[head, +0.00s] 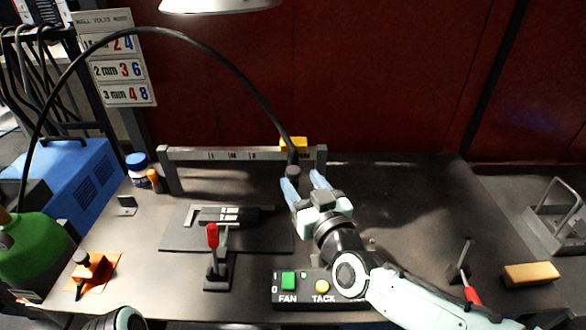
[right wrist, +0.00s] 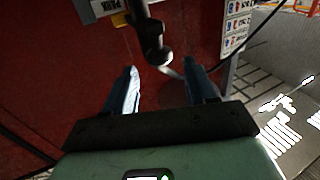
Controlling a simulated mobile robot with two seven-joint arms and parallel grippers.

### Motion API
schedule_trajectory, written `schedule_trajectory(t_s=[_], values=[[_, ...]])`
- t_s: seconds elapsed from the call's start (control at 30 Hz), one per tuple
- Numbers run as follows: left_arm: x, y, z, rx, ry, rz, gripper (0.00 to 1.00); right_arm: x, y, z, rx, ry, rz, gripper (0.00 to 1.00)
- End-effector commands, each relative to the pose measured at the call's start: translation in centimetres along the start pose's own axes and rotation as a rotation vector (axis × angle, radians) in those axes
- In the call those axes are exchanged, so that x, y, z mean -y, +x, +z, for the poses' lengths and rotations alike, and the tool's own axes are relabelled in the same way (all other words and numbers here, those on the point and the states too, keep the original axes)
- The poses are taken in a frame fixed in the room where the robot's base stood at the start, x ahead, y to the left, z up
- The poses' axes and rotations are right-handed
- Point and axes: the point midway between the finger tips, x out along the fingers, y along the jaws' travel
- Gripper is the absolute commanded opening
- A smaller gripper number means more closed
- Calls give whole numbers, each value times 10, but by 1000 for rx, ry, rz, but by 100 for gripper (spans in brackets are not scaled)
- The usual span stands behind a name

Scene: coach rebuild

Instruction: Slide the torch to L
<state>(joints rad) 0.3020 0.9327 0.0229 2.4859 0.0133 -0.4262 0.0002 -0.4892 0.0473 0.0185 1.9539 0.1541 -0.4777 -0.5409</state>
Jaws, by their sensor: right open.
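The torch (head: 291,160) is a dark handle on the end of a long black cable that arches in from the left. It stands at the right part of the grey rail (head: 190,153), by the yellow block. Small marks on the rail are too small to read surely. My right gripper (head: 302,179) is open, with its blue fingertips just in front of the torch. In the right wrist view the torch (right wrist: 152,42) shows beyond the gap between the fingers (right wrist: 160,80), apart from them as far as I can see. My left gripper is out of view.
A red-handled clamp (head: 213,238) stands before a plate with dark workpieces (head: 230,214). A switch box (head: 305,299) with FAN and TACK buttons lies at the front. The bench right of the rail is clear.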

Motion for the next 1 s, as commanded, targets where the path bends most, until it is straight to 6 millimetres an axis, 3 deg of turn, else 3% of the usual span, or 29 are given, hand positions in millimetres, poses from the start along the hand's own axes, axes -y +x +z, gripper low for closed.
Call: schedule_trajectory(t_s=[0.1, 0.3, 0.67, 0.7, 0.87, 1.0], values=[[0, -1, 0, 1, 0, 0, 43, 0, 24, 1, 2, 1, 0, 56], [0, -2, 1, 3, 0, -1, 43, 0, 47, 0, 1, 1, 0, 56], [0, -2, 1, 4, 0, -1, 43, 0, 53, 0, 1, 1, 0, 56], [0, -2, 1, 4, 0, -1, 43, 0, 53, 0, 1, 1, 0, 53], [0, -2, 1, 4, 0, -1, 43, 0, 53, 0, 1, 1, 0, 1], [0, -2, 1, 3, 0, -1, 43, 0, 53, -1, -1, 1, 1, 0]])
